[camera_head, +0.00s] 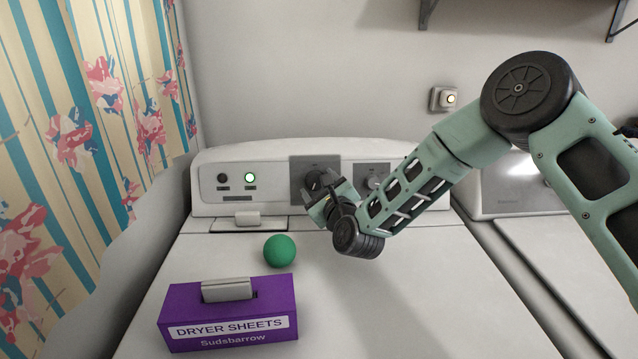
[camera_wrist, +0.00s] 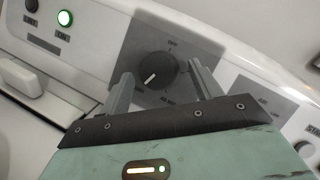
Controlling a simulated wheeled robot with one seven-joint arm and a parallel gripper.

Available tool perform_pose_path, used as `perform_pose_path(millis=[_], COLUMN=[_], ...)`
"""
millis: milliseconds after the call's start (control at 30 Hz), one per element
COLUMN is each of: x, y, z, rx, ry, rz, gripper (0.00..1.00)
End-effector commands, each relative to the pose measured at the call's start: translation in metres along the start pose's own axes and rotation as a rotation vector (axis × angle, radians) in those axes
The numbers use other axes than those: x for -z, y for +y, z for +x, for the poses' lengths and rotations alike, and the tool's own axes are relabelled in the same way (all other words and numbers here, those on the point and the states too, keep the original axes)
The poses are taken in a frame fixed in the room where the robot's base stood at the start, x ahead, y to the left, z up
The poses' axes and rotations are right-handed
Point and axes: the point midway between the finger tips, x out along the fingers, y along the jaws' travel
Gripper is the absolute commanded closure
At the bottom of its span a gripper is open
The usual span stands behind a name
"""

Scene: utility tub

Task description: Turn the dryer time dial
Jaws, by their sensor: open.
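The dryer time dial is a dark round knob with a white pointer line, on a grey square plate of the dryer's back panel. In the wrist view the dial (camera_wrist: 152,72) sits between my two open fingers, with its pointer toward the lower left. My gripper (camera_wrist: 162,88) has one finger on each side of the dial; whether they touch it I cannot tell. In the head view my gripper (camera_head: 334,193) is right in front of the dial (camera_head: 315,180) and covers part of it.
A green ball (camera_head: 280,250) and a purple dryer sheets box (camera_head: 228,313) stand on the dryer top, left of my arm. A second dial (camera_head: 375,183) is right of the time dial. A lit green button (camera_head: 250,177) is on the panel's left. The dryer top's front middle is clear.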

Motion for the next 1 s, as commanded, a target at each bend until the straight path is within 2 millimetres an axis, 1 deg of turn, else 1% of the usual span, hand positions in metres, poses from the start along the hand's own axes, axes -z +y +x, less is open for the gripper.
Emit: perform_pose_path(millis=[100, 367, 400, 467, 500, 533, 800, 1000], x=[-0.0003, 0.0000, 0.0000, 0.0000, 0.0000, -0.0001, -0.0002, 0.0002], y=[0.0004, 0.0006, 0.0006, 0.0005, 0.0005, 0.0004, -0.0005, -0.0016], z=[0.0044, 0.0048, 0.0048, 0.0048, 0.0048, 0.0048, 0.0049, 0.0050], rx=[-0.001, -0.001, -0.001, -0.001, 0.000, 0.000, -0.005, -0.037], ry=[0.000, 0.000, 0.000, 0.000, 0.000, 0.000, 0.000, 0.004], rz=[0.000, 0.000, 0.000, 0.001, 0.000, 0.000, -0.012, -0.079], gripper=[0.36, 0.36, 0.47, 0.64, 0.75, 0.80, 0.80, 0.80])
